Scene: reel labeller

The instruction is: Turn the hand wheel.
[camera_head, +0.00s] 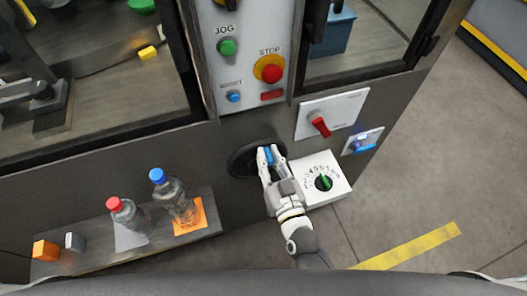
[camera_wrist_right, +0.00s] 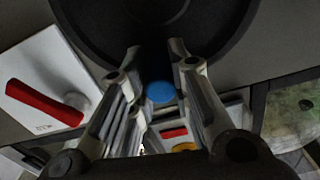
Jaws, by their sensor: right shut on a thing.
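The hand wheel (camera_head: 241,163) is a black round wheel on the dark front panel of the machine, below the button column. It also fills the top of the right wrist view (camera_wrist_right: 90,30). A blue handle (camera_wrist_right: 160,92) stands out from it. My right gripper (camera_head: 267,156) is at the wheel's right side, its fingers closed around the blue handle, which shows between the fingertips. The fingers hide part of the handle and the wheel's right edge. My left gripper is not in view.
Right of the wheel are a white dial box with a green knob (camera_head: 323,183), a red rotary switch (camera_head: 319,124) and a blue latch (camera_head: 363,147). Above is the red stop button (camera_head: 269,69). At lower left, a shelf (camera_head: 75,262) holds two bottles and small blocks.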

